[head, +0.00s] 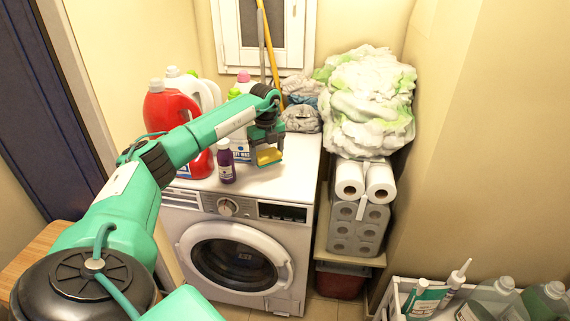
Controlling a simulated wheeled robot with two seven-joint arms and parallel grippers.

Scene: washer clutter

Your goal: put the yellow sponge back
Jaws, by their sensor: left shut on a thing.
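The yellow sponge (268,156) shows in the head view just over the top of the white washing machine (288,182), towards its middle and back. My left gripper (266,148) points down from the end of the green arm and is shut on the sponge. A darker green layer seems to show along the sponge's edge. I cannot tell whether the sponge touches the washer top or hangs a little above it. My right gripper is not in view.
A purple bottle (226,163) and a red detergent jug (169,108) stand left of the gripper, with more bottles behind. Grey cloths (301,118) lie at the back. The washer top's right front is clear. Paper rolls (364,182) and a laundry pile (368,100) stand right.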

